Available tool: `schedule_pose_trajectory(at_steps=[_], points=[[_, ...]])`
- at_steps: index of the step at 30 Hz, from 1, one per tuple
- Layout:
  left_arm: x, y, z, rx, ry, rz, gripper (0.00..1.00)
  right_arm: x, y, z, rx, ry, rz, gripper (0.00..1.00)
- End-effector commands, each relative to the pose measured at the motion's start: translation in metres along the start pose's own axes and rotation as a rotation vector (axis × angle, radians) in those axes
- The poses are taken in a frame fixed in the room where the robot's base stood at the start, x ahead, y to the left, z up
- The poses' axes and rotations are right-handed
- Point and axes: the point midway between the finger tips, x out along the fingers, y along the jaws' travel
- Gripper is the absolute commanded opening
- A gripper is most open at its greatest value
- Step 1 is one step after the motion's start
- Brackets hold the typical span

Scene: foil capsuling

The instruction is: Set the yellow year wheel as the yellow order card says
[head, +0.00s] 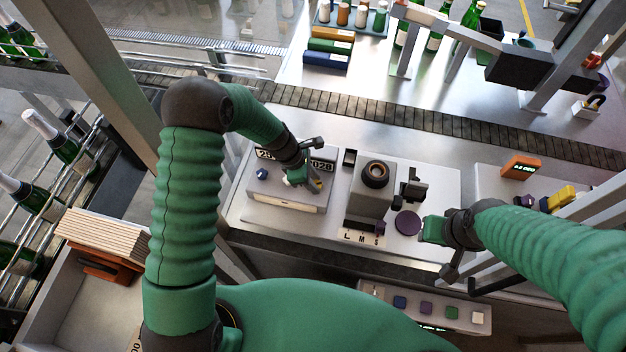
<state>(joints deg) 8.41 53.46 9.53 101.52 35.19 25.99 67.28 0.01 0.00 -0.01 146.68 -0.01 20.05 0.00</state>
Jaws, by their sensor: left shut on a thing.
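A pale year box (287,196) stands on the metal worktop left of centre, with dark number plates along its back; the right plate (321,165) seems to read 2028. A blue wheel (262,173) is on the left of its top. My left gripper (302,180) reaches down over the right part of the box and is shut on the yellow year wheel (316,185), of which only a small yellow edge shows. The gripper hides the rest. My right gripper (434,230) is at the worktop's right front; its jaws are unclear. I cannot make out the yellow order card.
A grey press (373,187) with a dark round top stands right of the year box, near a purple disc (407,222). A conveyor (400,123) runs behind. Coloured blocks (328,46) lie beyond it. A button panel (425,308) is in front.

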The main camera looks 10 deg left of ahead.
Motion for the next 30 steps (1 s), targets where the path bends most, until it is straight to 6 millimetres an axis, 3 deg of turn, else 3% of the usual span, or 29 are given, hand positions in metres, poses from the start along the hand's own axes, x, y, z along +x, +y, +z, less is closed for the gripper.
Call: schedule_pose_trajectory(at_steps=[14,30], points=[[0.001,0.003,0.002,0.108,-0.001,-0.037,0.00,0.005,0.000,0.001,0.000,0.000,0.000,0.36],[0.003,0.006,0.002,0.548,0.000,-0.220,0.00,0.030,0.000,0.007,0.000,0.000,0.000,0.36]])
